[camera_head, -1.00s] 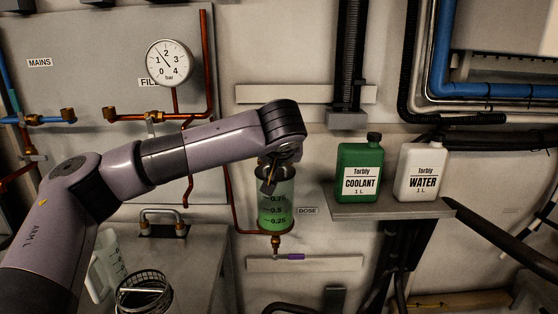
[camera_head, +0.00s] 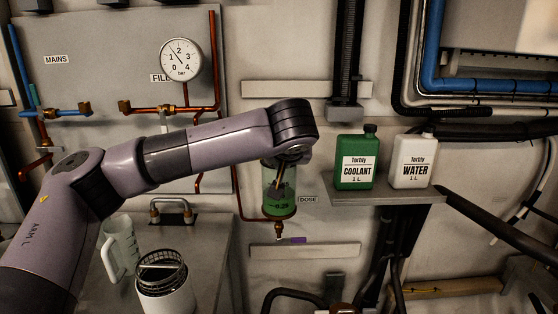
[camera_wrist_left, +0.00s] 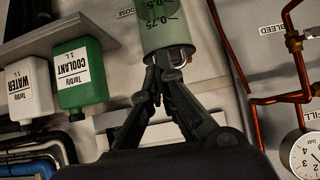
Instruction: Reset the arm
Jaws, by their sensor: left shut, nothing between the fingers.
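My left arm reaches in from the left in the head view. My right gripper is not in view.
A green coolant bottle (camera_head: 356,160) and a white water bottle (camera_head: 412,162) stand on a wall shelf (camera_head: 385,194). A pressure gauge (camera_head: 181,60) and copper pipes are at left. A clear jug (camera_head: 118,250) and a canister with mesh basket (camera_head: 165,298) are below my arm.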

